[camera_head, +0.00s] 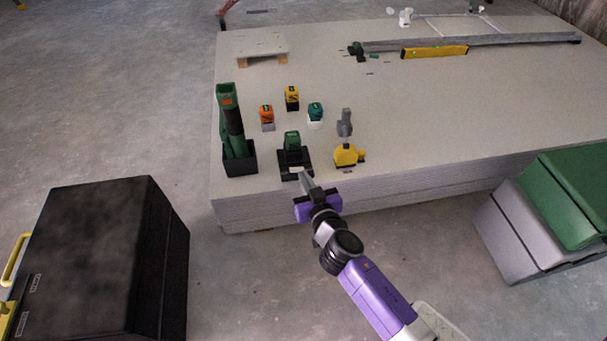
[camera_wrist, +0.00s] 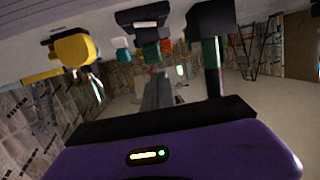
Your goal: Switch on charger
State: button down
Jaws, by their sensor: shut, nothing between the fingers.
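The charger (camera_head: 296,172) is a black box with a green-and-black battery (camera_head: 292,142) in it, near the front edge of the panel stack. In the wrist view, which is upside down, the charger (camera_wrist: 141,17) hangs at the top with its pale front strip towards me. My gripper (camera_head: 306,176) is shut and empty, with its tips just in front of the charger's right front. The fingers also show in the wrist view (camera_wrist: 158,80), below the charger in the picture. I cannot tell whether the tips touch it. No switch can be made out clearly.
A black holder with a green tool (camera_head: 232,125) stands left of the charger. A yellow tool (camera_head: 346,155) stands close on the right. Several batteries, including an orange one (camera_head: 267,113), stand behind. A black case (camera_head: 100,250) and green-grey boxes (camera_head: 545,215) flank the stack (camera_head: 420,125).

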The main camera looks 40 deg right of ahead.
jog(key=d+f+m, duration=0.1)
jog(key=s+d+f+m+g+h, duration=0.1)
jog(key=shift+s+f+m, duration=0.15)
jog(key=shift+s+m, duration=0.1)
jog(key=shift+m, duration=0.15)
jog(key=shift+w, duration=0.1)
send_over(297, 170)
jog(key=s, duration=0.4)
jog(key=shift+w+d+f+b, duration=0.1)
jog(key=shift+f+b, duration=0.1)
jog(key=shift+f, duration=0.4)
jog(key=shift+w+d+f+b, duration=0.1)
jog(key=shift+f+b, duration=0.05)
jog(key=shift+f, duration=0.4)
jog(key=f+b, duration=0.1)
jog(key=f, duration=0.1)
jog(key=shift+w+f+b, duration=0.2)
jog(key=shift+f+b, duration=0.1)
jog(key=shift+b, duration=0.1)
jog(key=shift+w+a+f+b, duration=0.1)
jog(key=shift+a+f+b, duration=0.05)
jog(key=shift+f+b, duration=0.5)
jog(key=shift+f, duration=0.1)
